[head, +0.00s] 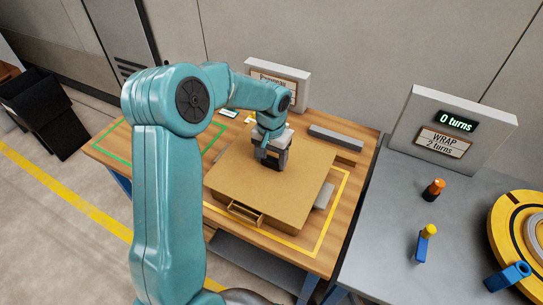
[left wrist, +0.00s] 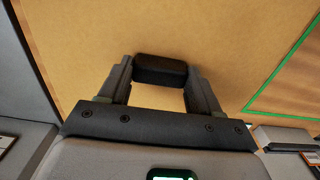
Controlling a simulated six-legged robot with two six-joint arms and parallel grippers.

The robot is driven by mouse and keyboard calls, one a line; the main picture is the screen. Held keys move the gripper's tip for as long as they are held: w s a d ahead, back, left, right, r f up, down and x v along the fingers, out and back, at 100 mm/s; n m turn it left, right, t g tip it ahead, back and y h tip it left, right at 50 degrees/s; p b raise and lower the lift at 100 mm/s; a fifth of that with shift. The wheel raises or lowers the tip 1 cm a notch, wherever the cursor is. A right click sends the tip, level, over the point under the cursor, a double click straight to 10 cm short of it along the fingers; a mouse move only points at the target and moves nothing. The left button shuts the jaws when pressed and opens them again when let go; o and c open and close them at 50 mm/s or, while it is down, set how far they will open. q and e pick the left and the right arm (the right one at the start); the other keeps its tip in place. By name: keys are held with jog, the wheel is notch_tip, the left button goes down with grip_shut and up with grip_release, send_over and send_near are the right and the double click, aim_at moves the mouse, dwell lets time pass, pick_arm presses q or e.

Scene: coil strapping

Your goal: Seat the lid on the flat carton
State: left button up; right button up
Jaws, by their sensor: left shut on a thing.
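The lid (head: 250,185) is a flat tan board over the work table, inside the yellow outline. My left gripper (head: 270,158) points down at its upper middle. In the left wrist view the fingers (left wrist: 160,82) are on either side of a black block-shaped handle (left wrist: 160,69) on the lid's tan face, and the gripper is shut on it. The carton (head: 245,212) shows only as a small tan end at the lid's front edge; the lid hides the rest. I cannot tell whether the lid touches the carton. My right gripper is not in view.
The wooden table (head: 300,258) has yellow and green outlines. A grey bar (head: 336,137) lies behind the lid and a grey block (head: 323,196) shows at its right. A sign panel (head: 275,75) stands behind. The grey bench (head: 385,220) holds small coloured items and a yellow turntable (head: 500,225).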

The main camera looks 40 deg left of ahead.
pick_arm(q)
jog(key=shift+f, duration=0.3)
jog(key=o, duration=1.1)
jog(key=shift+r, duration=0.1)
